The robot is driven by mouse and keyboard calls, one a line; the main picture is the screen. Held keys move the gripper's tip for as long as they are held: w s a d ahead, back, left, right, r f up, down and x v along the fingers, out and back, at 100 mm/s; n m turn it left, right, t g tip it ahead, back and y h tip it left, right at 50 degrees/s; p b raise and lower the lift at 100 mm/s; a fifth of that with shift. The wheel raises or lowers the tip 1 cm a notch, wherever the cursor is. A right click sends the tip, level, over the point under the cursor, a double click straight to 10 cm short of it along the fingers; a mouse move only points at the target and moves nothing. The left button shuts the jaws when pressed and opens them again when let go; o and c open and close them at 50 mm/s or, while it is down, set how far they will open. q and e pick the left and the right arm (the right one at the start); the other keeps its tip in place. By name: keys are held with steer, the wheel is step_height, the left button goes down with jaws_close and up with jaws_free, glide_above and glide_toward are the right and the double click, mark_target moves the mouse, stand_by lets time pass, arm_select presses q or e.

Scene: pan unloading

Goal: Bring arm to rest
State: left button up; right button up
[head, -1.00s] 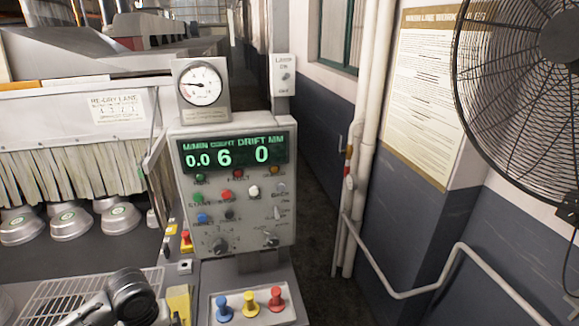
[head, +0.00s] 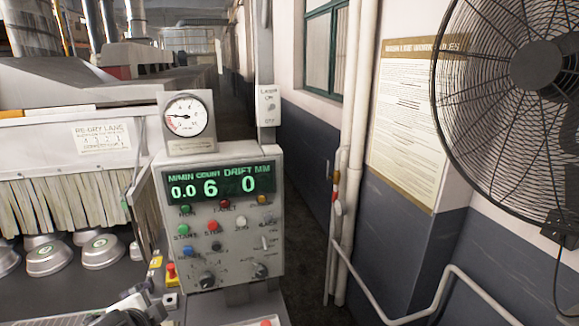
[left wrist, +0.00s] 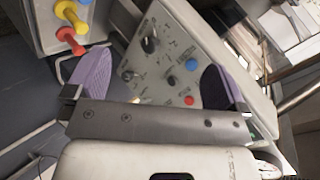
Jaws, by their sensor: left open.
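My left gripper (left wrist: 156,80) shows in the left wrist view with its two purple fingertips wide apart and nothing between them. Behind it is the grey control panel (left wrist: 165,50), with its knobs and its blue and red buttons. In the head view the same control panel (head: 220,230) stands upright with a green display reading 0.0, 6 and 0. A dark part of my arm (head: 132,312) shows at the bottom left edge of the head view; its fingertips are out of that picture. My right gripper is in neither view.
Silver pans (head: 100,252) sit by the strip curtain (head: 70,200) at left. A pipe (head: 335,150) and a black fan (head: 530,90) are at right.

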arm_select(q)
steer(key=s+d+f+n+t+h, duration=0.1)
steer(key=s+d+n+t, duration=0.1)
steer(key=s+d+n, duration=0.25)
steer(key=s+d+f+n+g+h, duration=0.1)
steer(key=s+f+n+g, duration=0.55)
steer(key=s+f, duration=2.15)
step_height(320, 180, up, 26)
steer(key=s+m+g+p, duration=0.1)
steer(key=s+g+p, duration=0.1)
steer(key=p, duration=2.4)
steer(key=shift+d+m, duration=0.2)
steer(key=shift+m, duration=0.2)
